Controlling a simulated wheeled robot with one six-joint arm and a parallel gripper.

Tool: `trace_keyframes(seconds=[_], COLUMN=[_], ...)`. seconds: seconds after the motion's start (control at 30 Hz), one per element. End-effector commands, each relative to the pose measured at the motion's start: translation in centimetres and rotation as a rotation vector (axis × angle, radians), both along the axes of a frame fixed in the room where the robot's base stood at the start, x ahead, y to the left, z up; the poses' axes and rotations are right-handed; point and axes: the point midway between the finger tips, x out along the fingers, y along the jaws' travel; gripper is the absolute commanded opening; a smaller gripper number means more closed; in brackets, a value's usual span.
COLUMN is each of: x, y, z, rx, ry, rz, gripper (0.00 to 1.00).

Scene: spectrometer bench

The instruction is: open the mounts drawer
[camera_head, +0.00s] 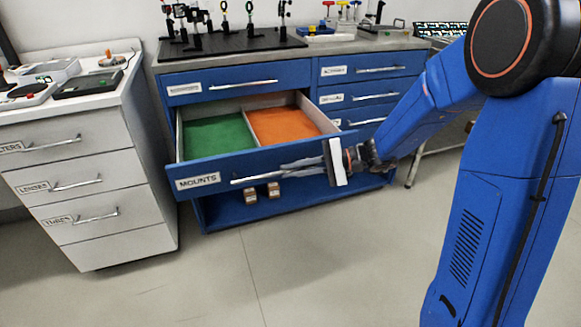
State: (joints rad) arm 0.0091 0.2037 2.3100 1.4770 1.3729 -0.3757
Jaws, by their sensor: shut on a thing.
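The mounts drawer (248,171) has a blue front with a white label reading MOUNTS. It stands pulled out from the blue cabinet (295,212), and its inside shows. Inside are a green compartment (215,136) on the left and an orange compartment (283,125) on the right, with a pale divider between them. Both look empty. The drawer's long metal handle (270,175) runs across the front. My gripper (337,163) is at the handle's right end and is shut on it.
Small brown blocks (262,192) sit on the open shelf below the drawer. A white drawer unit (85,180) stands close on the left. Optics posts on a black board (235,45) stand on the bench top. The floor in front is clear.

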Motion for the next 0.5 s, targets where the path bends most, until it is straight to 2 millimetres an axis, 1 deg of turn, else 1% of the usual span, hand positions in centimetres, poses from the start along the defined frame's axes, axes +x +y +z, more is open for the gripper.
trace_keyframes(seconds=[0.3,0.33,0.37,0.4,0.5], x=[0.02,0.01,0.01,0.01,0.01], y=[-0.06,-0.06,-0.06,-0.05,-0.04], z=[-0.03,-0.02,-0.02,-0.02,-0.01], rx=[-0.001,-0.001,-0.001,-0.001,-0.001], ry=[0.0,0.0,0.0,0.0,0.0], rz=[-0.002,-0.002,-0.001,-0.001,-0.001], gripper=[0.0,0.16,0.24,0.28,0.28])
